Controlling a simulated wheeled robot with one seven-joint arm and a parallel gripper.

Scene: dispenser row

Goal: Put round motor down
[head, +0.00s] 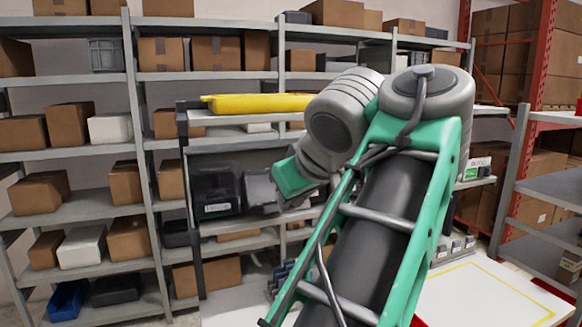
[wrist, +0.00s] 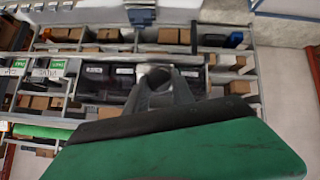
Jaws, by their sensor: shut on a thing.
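My gripper (head: 275,193) is in front of the middle shelf rack, beside the dark bins. In the wrist view its dark fingers (wrist: 160,84) are closed around a small pale grey piece, which I take to be the round motor (wrist: 155,70). A grey shape at the fingers in the head view (head: 259,187) may be the motor, but its outline blends with the fingers. My arm hides part of the shelf behind. I cannot tell whether the motor touches a surface.
Dark bins (head: 215,192) stand on the rack's middle shelf, left of my gripper. A yellow object (head: 258,103) lies on the shelf above. A white table with a yellow outline (head: 490,294) is at lower right, mostly clear. Boxes (head: 69,124) fill the left shelves.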

